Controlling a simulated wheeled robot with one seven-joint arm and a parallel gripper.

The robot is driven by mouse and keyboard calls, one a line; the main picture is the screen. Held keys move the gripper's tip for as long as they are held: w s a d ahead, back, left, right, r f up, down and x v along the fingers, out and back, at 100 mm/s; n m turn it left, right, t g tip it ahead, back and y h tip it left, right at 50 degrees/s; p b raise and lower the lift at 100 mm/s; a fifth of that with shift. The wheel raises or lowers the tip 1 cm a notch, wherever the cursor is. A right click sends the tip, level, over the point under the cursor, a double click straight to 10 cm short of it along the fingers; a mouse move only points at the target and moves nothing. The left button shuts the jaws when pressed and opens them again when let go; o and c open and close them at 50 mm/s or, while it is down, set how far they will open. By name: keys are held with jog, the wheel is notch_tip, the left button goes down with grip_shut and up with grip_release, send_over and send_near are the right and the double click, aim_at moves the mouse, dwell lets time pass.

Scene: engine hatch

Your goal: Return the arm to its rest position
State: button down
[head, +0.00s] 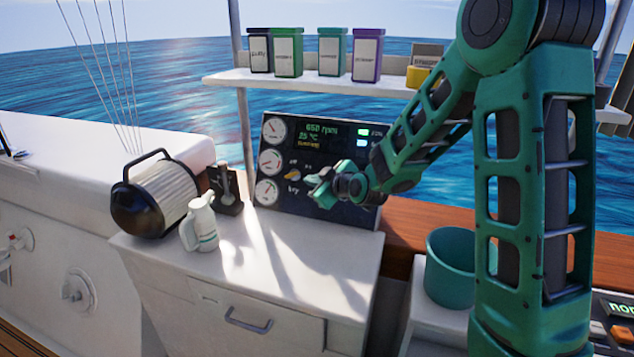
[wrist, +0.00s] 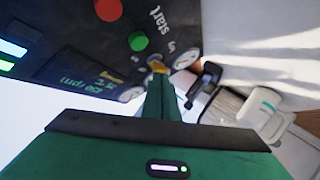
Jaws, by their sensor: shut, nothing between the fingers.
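My arm comes in from the right in the head view, and my gripper (head: 320,190) hangs in front of the lower middle of the dark engine panel (head: 335,130). Its fingers look closed and hold nothing. In the wrist view the green fingers (wrist: 160,85) are together and point towards the panel (wrist: 85,45). A small yellow knob (wrist: 157,66) shows just past the fingertips. I cannot tell whether they touch it. The panel has gauges, a lit display reading 650 rpm, a green button (wrist: 138,41) and a red button (wrist: 108,9).
A white counter (head: 275,250) holds a black-capped filter (head: 165,195), a white jug (head: 200,225) and a small black lever unit (head: 226,190). A shelf (head: 300,82) with several canisters runs above the panel. A teal bucket (head: 450,270) stands beside my arm.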

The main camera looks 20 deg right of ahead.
jog(key=shift+s+d, duration=0.1)
jog(key=s+d+f+m+g+h, duration=0.15)
jog(key=s+d+m+g, duration=0.25)
jog(key=s+d, duration=0.55)
jog(key=s+d+r+m+g+h, duration=0.1)
jog(key=s+d+m+g+h, duration=0.35)
jog(key=s, duration=0.75)
jog(key=s+d+m+g+y, duration=0.2)
jog(key=s+m+g, duration=0.3)
jog(key=s, duration=2.1)
jog(key=shift+d+r+m+y, duration=0.15)
jog(key=shift+d+m+y, duration=0.25)
jog(key=shift+d+m, duration=0.35)
jog(key=shift+a, duration=0.15)
jog(key=shift+w+f, duration=0.25)
jog(key=shift+w, duration=0.3)
